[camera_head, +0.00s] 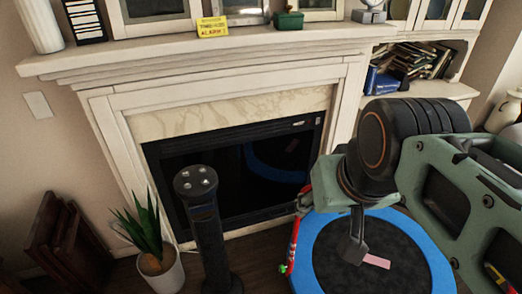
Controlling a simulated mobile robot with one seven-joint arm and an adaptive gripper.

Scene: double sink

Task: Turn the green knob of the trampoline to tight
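The trampoline (318,262) is a blue ring around a dark mat on the floor at the lower right. A thin red post (295,243) stands at its left edge. A small green knob (284,268) shows near the post's lower end. Its setting is too small to read. My gripper (328,233) hangs above the trampoline's left part, to the upper right of the knob. Its two fingers look spread, with nothing seen between them. One finger is close to the post's top in the picture; I cannot tell whether they touch.
A pink piece (376,261) lies on the mat. A black tower (208,230) and a potted plant (160,262) stand left of the trampoline. The fireplace (190,180) is behind, with a mantel (220,50) holding small items. Open floor shows between tower and trampoline.

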